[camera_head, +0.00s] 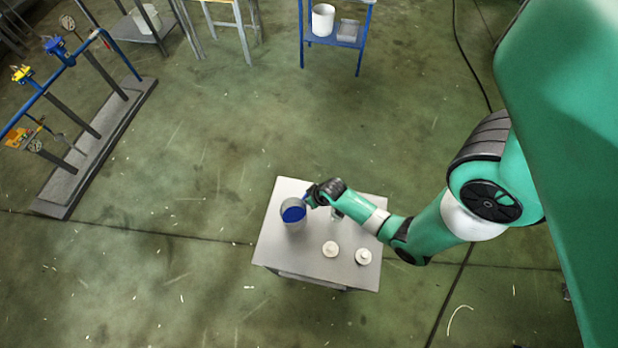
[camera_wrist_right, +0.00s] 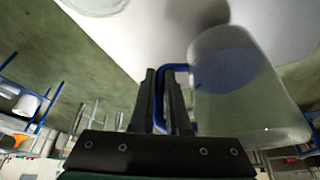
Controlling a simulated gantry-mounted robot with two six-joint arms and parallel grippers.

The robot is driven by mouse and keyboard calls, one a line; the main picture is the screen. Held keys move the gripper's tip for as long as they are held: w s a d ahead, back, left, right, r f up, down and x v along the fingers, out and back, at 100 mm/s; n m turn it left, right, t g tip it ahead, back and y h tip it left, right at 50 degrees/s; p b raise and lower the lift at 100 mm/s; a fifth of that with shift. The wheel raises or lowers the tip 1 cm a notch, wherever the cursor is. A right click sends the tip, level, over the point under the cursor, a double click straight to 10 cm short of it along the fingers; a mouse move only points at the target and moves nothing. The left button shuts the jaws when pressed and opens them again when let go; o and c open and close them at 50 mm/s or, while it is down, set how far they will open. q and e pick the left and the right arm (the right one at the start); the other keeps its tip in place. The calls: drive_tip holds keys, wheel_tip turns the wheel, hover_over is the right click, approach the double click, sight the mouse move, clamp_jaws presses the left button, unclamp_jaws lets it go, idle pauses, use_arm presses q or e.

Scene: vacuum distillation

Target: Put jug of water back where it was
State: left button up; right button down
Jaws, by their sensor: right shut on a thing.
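The jug (camera_head: 293,213), a pale translucent vessel with blue content, is over the left part of the small grey table (camera_head: 275,244). I cannot tell whether its base touches the top. My right gripper (camera_head: 310,197) is at the jug's upper right side. In the right wrist view its fingers (camera_wrist_right: 162,85) are shut on the blue handle (camera_wrist_right: 168,70), with the jug's body (camera_wrist_right: 255,100) just to the right. My left gripper is not in view.
Two small white round items (camera_head: 330,249) (camera_head: 363,257) stand on the table's front right. A blue stand (camera_head: 338,42) with a white bucket (camera_head: 323,20) is at the back. A pipe rack with valves (camera_head: 75,165) is at the left. Open floor surrounds the table.

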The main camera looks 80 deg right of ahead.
wheel_tip(320, 180, down, 4)
drive_tip(key=shift+w+d+r+b, duration=0.15)
drive_tip(key=shift+r+b, duration=0.05)
drive_tip(key=shift+b, duration=0.25)
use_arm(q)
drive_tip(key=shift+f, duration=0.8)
use_arm(e)
drive_tip(key=shift+r, duration=0.1)
drive_tip(key=shift+f, duration=0.25)
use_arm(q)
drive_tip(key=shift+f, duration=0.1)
use_arm(e)
drive_tip(key=c, duration=0.9)
unclamp_jaws()
drive_tip(key=shift+r, duration=0.1)
use_arm(q)
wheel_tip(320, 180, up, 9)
drive_tip(key=p, duration=0.8)
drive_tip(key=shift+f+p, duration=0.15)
drive_tip(key=shift+p, duration=0.15)
use_arm(e)
drive_tip(key=v, duration=1.2)
drive_tip(key=shift+r, duration=0.1)
